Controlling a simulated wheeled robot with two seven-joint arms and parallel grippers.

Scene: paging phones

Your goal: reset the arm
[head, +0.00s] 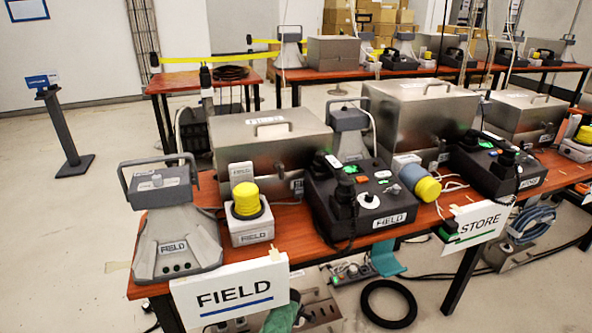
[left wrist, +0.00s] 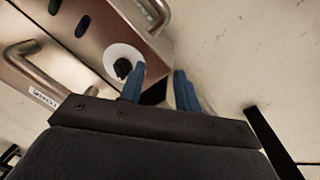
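My left gripper (left wrist: 160,84) shows only in the left wrist view. Its two blue fingers stand apart with nothing between them, so it is open and empty. Beyond the fingertips is a metal surface with bar handles (left wrist: 35,62) and a white disc with a black knob (left wrist: 122,62). The left finger overlaps the disc's edge in the picture; I cannot tell whether they touch. Neither of my arms shows in the head view, and my right gripper is in no view.
In the head view a red-brown table (head: 290,222) carries phone units, metal boxes (head: 270,150), a yellow-topped button box (head: 250,222) and FIELD (head: 228,292) and STORE (head: 474,226) signs. A black ring (head: 388,304) and cables lie below. Floor at the left is open, except a sign stand (head: 62,130).

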